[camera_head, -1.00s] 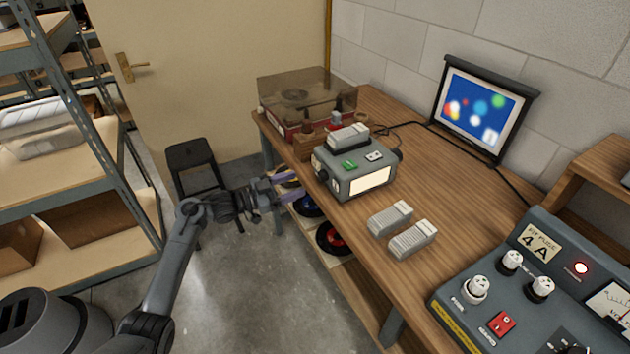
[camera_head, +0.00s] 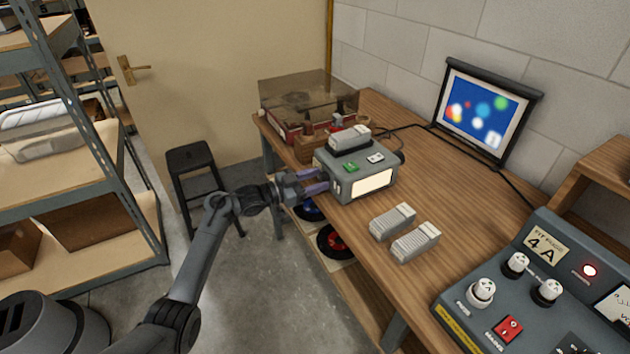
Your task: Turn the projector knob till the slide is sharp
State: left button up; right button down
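The grey projector (camera_head: 357,186) stands at the desk's left edge, with a green switch and a bright white panel. My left gripper (camera_head: 317,181) is at its left side, its two purple fingers apart and reaching the spot of the dark side knob. The fingers hide most of that knob, and I cannot tell whether they touch it. The screen (camera_head: 475,113) at the back shows soft-edged coloured blobs on blue; the slide looks blurred. My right gripper is not in view.
Two grey slide boxes (camera_head: 392,221) lie on the desk (camera_head: 460,210), and a covered turntable (camera_head: 305,100) stands behind the projector. A control panel (camera_head: 535,290) with white knobs fills the lower right. A black stool (camera_head: 195,165) stands left of the desk.

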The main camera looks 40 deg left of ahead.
pick_arm(q)
jog(key=c, duration=0.8)
jog(key=shift+o, duration=0.2)
jog(key=m, duration=0.4)
jog(key=o, duration=1)
jog(key=shift+o, duration=0.2)
jog(key=shift+s+a, duration=0.1)
jog(key=p+v, duration=0.2)
jog(key=v, duration=0.8)
jog(key=shift+s, duration=0.3)
jog(key=shift+a+r, duration=0.1)
jog(key=shift+r, duration=0.05)
